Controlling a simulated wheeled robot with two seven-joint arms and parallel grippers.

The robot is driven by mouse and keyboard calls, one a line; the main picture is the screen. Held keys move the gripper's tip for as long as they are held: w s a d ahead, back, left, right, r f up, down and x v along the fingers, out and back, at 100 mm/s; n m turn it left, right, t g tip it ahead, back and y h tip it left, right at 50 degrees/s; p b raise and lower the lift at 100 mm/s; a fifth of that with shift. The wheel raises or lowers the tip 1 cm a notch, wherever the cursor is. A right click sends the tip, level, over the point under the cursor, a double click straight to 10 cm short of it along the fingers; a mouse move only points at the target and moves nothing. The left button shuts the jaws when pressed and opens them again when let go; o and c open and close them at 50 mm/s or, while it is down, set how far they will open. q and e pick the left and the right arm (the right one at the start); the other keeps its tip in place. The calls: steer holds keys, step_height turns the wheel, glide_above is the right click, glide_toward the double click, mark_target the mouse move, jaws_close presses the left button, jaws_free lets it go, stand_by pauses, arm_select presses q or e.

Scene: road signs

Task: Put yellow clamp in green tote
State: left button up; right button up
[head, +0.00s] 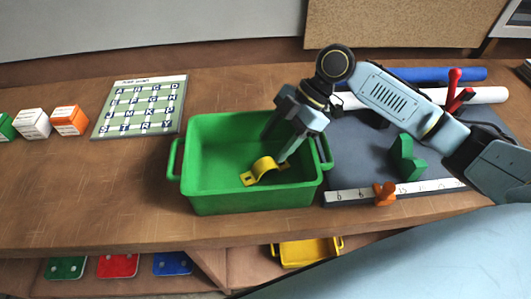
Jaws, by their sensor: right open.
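The yellow clamp (263,170), a small curved strap with flat feet, is inside the green tote (215,195), low down near the front right part of its floor. The tote stands on the wooden bench and has a handle at each side. My right gripper (279,148) reaches into the tote from the right, pointing down. It is open, with its fingers just above and beside the clamp. I cannot tell whether a finger touches the clamp. My left gripper is out of view.
A dark mat (350,150) right of the tote holds a green block (405,158), an orange piece (385,193) and a white ruler strip (350,196). Blue (430,74) and white rolls lie behind. A letter board (140,106) and small boxes stand left. Bench space at front left is clear.

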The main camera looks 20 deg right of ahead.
steer(key=v, duration=0.6)
steer(key=shift+d+r, duration=0.15)
steer(key=shift+r, duration=0.25)
